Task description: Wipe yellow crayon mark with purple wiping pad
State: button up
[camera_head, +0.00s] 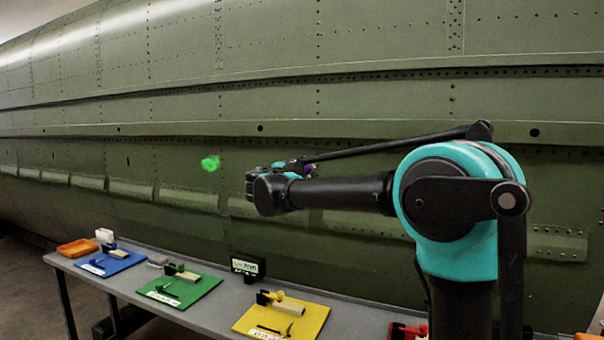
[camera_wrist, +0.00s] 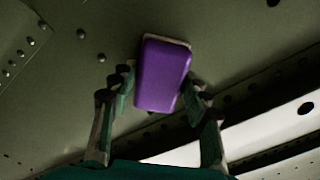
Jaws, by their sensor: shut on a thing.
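My gripper (camera_wrist: 161,90) is shut on the purple wiping pad (camera_wrist: 163,72), with a finger on each side of it. The pad has a pale edge at its far end and faces the green fuselage skin (camera_wrist: 80,85). I cannot tell whether it touches the skin. In the head view, only a small purple bit of the pad (camera_head: 309,168) shows behind my arm, in front of the fuselage (camera_head: 380,100). No yellow crayon mark shows in either view; my arm hides part of the skin. A bright green mark (camera_head: 210,163) is on the fuselage, left of my gripper.
A grey table (camera_head: 205,312) runs along the fuselage below my arm. On it are a blue mat (camera_head: 122,262), a green mat (camera_head: 200,290) and a yellow mat (camera_head: 308,318) with small items, an orange tray (camera_head: 77,248) and a dark sign box (camera_head: 247,267).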

jog(key=shift+w+a+r, duration=0.1)
jog(key=shift+w+a, duration=0.2)
jog(key=shift+a, duration=0.45)
jog(key=shift+w+a, duration=0.25)
jog(key=shift+a, duration=0.45)
jog(key=shift+s+d, duration=0.1)
jog(key=shift+d, duration=0.05)
jog(key=shift+s+d, duration=1.75)
jog(key=shift+d, duration=3.2)
jog(key=shift+w+a, duration=0.6)
jog(key=shift+a, duration=1.1)
jog(key=shift+w+a, duration=0.65)
jog(key=shift+a, duration=1.05)
jog(key=shift+w+a, duration=0.6)
jog(key=shift+a, duration=1.1)
jog(key=shift+s, duration=0.1)
jog(key=shift+v, duration=2.95)
